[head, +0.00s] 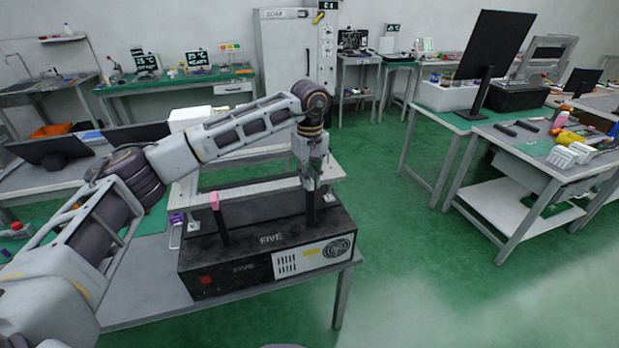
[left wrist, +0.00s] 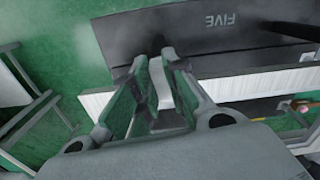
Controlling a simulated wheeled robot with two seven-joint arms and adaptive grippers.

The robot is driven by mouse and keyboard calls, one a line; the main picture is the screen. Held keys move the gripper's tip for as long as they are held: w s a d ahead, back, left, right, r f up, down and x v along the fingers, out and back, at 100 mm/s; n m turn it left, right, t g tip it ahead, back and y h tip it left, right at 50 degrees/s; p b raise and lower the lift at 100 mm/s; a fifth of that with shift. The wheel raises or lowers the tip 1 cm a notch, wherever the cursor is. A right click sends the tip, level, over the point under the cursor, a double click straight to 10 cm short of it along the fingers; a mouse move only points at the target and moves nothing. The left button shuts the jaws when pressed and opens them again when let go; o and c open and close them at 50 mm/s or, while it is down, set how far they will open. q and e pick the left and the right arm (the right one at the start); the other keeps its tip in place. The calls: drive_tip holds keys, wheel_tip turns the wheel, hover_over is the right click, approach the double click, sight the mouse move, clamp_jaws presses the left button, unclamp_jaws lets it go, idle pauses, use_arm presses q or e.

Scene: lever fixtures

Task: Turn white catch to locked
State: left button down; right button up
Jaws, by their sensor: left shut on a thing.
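A black box marked FIVE (head: 268,262) stands on the table and carries two upright black levers. The left lever has a pink tip (head: 214,201). The right lever (head: 310,208) rises into my left gripper (head: 311,184), which comes down on it from above. The gripper is shut on the top of that lever. In the left wrist view a whitish piece, seemingly the white catch (left wrist: 163,86), shows between the fingers (left wrist: 158,62), mostly hidden by them. I cannot read its locked or unlocked marking. My right gripper is not in view.
A light grey ridged panel (head: 250,187) lies behind the levers. A purple-tipped item (head: 176,219) is at the box's left. Green floor (head: 430,270) is open to the right, before another workbench (head: 540,150) with tools.

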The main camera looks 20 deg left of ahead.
use_arm(q)
drive_tip(key=shift+m, duration=0.8)
drive_tip(key=c, duration=1.4)
unclamp_jaws()
drive_tip(key=shift+c, duration=0.2)
wheel_tip(320, 180, up, 12)
